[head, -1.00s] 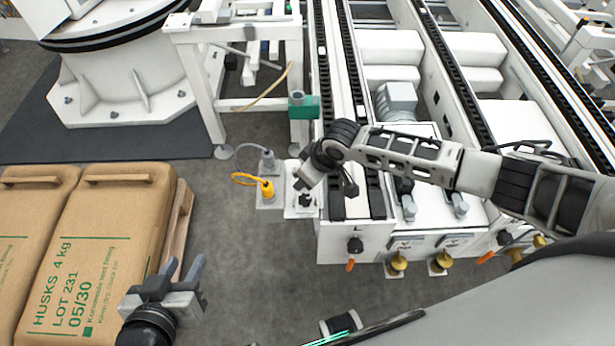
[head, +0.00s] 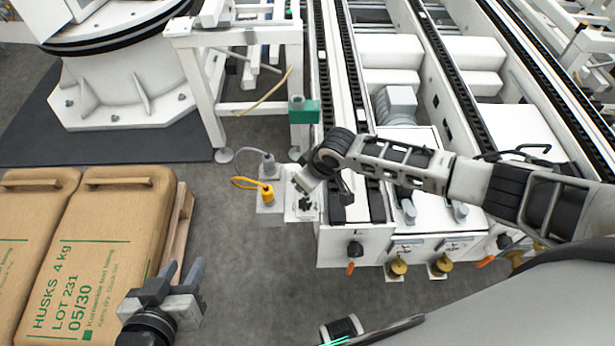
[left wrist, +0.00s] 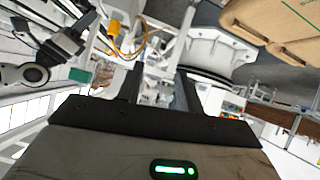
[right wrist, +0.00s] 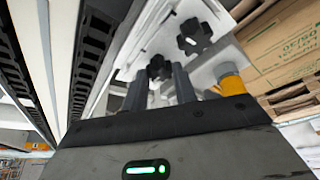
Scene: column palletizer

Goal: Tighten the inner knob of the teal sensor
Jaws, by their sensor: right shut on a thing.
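The teal sensor (head: 305,112) is a teal box with a grey cylinder on top, beside the conveyor's near left end. It also shows in the left wrist view (left wrist: 80,75). Below it, a white plate (head: 291,212) carries black star knobs. In the right wrist view one knob (right wrist: 195,37) stands free, and another knob (right wrist: 159,68) is at the fingertips of my right gripper (right wrist: 155,82), which is shut on it. In the head view the right gripper (head: 303,184) partly hides the plate. My left gripper (head: 182,272) is open and empty, near the sacks.
A yellow-capped connector (head: 266,193) with a looped cable and a grey connector (head: 268,165) stand just left of the plate. Brown sacks (head: 110,240) lie on a pallet at left. Conveyor rails (head: 345,100) run along the right. Grey floor (head: 235,290) is clear between.

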